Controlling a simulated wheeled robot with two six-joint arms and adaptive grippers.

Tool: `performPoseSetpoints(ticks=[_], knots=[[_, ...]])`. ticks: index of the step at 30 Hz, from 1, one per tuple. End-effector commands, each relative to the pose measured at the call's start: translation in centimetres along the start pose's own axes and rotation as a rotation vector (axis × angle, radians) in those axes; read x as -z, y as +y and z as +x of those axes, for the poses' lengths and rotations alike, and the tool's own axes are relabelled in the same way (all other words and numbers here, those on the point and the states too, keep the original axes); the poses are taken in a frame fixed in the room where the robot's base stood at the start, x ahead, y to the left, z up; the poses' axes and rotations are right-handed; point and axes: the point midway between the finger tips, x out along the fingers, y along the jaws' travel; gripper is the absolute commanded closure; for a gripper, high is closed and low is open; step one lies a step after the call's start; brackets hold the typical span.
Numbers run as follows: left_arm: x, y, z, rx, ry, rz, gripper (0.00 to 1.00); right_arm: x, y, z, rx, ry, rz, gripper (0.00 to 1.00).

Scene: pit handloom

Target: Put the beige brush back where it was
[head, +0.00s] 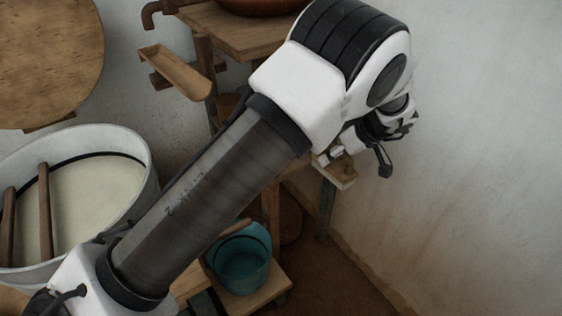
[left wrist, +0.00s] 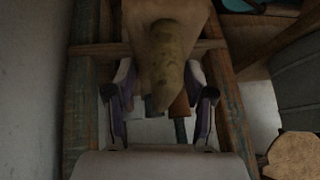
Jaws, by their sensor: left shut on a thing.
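My left gripper (head: 385,140) is at the far end of my arm, by the right wall and above a small wooden shelf (head: 343,178). In the left wrist view its two fingers (left wrist: 160,105) stand on either side of a beige, mottled, tapering thing (left wrist: 170,62), which I take to be the beige brush. The gripper is shut on it. Its bristles cannot be made out, and in the head view the brush is hidden or too small to tell. My right gripper is not in view.
A white vat (head: 145,165) of pale liquid with wooden sticks stands at left. A teal bucket (head: 240,262) sits on a low wooden stand. A wooden trough (head: 175,72) juts out at the upper left. The wall (head: 480,150) is close on the right.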

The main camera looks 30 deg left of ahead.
Motion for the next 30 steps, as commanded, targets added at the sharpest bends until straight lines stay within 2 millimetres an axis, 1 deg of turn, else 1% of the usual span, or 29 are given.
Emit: performPoseSetpoints(ticks=[6,8,10,14,22,24,28,30], knots=[[0.2,0.0,-0.1,-0.001,0.0,-0.001,0.85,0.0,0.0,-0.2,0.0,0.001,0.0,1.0],[0.5,-0.1,0.2,0.0,-0.001,-0.002,0.85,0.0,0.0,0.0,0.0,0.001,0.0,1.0],[1.4,-0.3,0.9,0.0,-0.002,-0.004,0.85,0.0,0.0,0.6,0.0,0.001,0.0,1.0],[4.0,-1.1,3.0,0.001,-0.004,-0.005,0.85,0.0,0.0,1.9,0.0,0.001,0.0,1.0],[10.4,-2.9,7.2,-0.001,-0.003,-0.005,0.85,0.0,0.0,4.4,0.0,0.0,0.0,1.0],[11.6,-3.1,7.7,0.0,-0.001,-0.003,0.85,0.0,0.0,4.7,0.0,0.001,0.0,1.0],[12.7,-3.4,8.3,-0.001,0.0,-0.002,0.85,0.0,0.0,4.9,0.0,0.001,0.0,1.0],[13.5,-3.6,8.9,-0.002,-0.001,-0.003,0.85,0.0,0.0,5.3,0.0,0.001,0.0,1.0]])
